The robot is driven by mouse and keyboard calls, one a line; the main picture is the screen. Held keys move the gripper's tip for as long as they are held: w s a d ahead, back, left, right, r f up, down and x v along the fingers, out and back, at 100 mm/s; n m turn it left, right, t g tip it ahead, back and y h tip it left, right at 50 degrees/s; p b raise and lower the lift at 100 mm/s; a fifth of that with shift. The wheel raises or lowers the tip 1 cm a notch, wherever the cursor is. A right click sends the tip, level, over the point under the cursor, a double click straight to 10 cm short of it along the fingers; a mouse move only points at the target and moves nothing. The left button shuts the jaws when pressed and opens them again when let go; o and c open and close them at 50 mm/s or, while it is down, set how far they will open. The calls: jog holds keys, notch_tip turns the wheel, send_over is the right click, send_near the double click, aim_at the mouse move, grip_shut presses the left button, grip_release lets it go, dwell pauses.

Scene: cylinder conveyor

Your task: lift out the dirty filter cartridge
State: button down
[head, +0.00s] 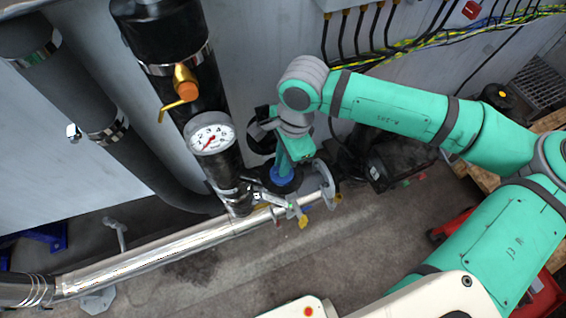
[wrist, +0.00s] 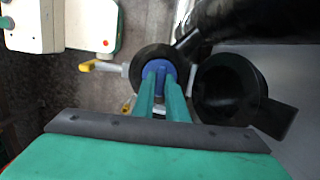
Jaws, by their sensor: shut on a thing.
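The filter cartridge shows only as a blue top (wrist: 160,70) inside the round black rim of the housing (wrist: 136,60). Its lower part is hidden, and I cannot tell how dirty it is. In the head view the blue top (head: 284,173) sits at the housing mouth beside the steel pipe. My gripper (wrist: 160,77) comes down from above with its two teal fingers shut on the blue top. In the head view my gripper (head: 284,163) is partly hidden by my wrist.
A round black lid-like part (wrist: 229,88) stands open close beside the housing. A dial gauge (head: 211,137) and a black pipe are to the left. Yellow-tipped levers (head: 303,222) stick out near the housing. A steel pipe (head: 170,250) runs along the floor.

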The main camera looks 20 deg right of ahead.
notch_tip(320, 180, up, 13)
dwell(2.6)
jog(key=shift+r, duration=0.15)
